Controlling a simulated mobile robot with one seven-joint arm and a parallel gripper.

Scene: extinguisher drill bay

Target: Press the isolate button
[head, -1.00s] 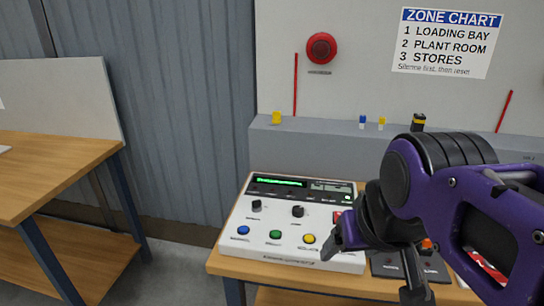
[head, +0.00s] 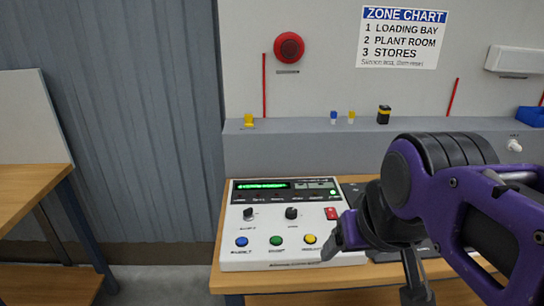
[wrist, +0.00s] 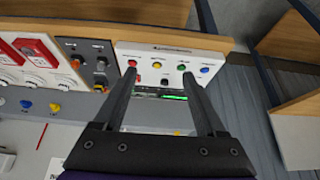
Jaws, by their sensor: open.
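A white control panel (head: 262,222) sits on the wooden table and shows upside down in the wrist view (wrist: 205,55). Its front row has a blue button (head: 241,241), a green button (head: 276,240) and a yellow button (head: 309,239). A red button (wrist: 132,63) in the same row shows in the wrist view and is hidden behind my gripper in the head view. The labels are too small to tell which is isolate. My gripper (wrist: 160,78) is open and empty, its fingers apart above the panel, touching no button that I can see.
The panel also has two black knobs (head: 291,213), a red switch (head: 332,213) and a lit green display (head: 263,185). A grey ledge (head: 300,148) runs behind the table (head: 250,285). Another table (head: 30,185) is at left.

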